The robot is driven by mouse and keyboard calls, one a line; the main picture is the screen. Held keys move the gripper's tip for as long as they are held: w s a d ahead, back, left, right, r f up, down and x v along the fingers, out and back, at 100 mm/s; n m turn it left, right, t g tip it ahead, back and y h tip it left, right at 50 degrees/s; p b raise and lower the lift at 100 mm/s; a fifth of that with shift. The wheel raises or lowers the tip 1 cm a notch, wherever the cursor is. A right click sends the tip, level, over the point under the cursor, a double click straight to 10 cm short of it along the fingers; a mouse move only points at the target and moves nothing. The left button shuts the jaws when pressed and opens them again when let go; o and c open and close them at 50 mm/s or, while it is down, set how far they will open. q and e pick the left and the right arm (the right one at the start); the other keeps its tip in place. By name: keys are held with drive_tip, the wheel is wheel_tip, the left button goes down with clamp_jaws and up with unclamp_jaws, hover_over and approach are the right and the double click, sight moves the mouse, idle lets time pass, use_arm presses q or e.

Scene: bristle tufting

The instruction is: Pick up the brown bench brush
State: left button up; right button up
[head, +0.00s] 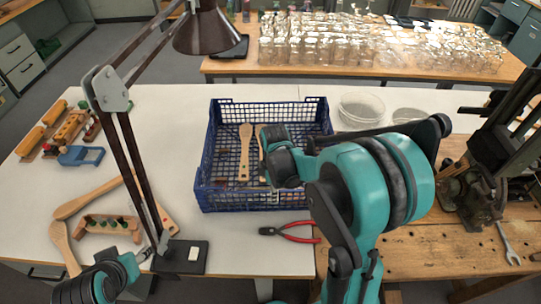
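A long light-brown wooden piece with a wider end, like a brush body (245,150), lies in the blue mesh crate (253,201). A second wooden strip shows beside it, mostly hidden behind my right gripper (271,158). I cannot tell which piece is the brown bench brush; no bristles are clear. My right gripper is over the crate's right half, close to the second strip; its fingertips are too dark and covered to read. My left gripper (143,256) is at the lower left by the lamp base, small and partly hidden.
A desk lamp (123,140) rises on the left from its dark base. Red-handled pliers (290,233) lie before the crate. Wooden handles (60,248) and a peg rack (108,224) lie at left. Clear bowls (361,108) stand right. A black press (490,150) stands far right.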

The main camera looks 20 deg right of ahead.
drive_tip(key=b, duration=0.3)
hover_over(273, 210)
drive_tip(key=f, duration=0.5)
drive_tip(key=shift+w+d+f, duration=0.1)
drive_tip(key=shift+w+f, duration=0.05)
drive_tip(key=shift+w, duration=0.1)
drive_tip(key=shift+p, duration=0.35)
clamp_jaws()
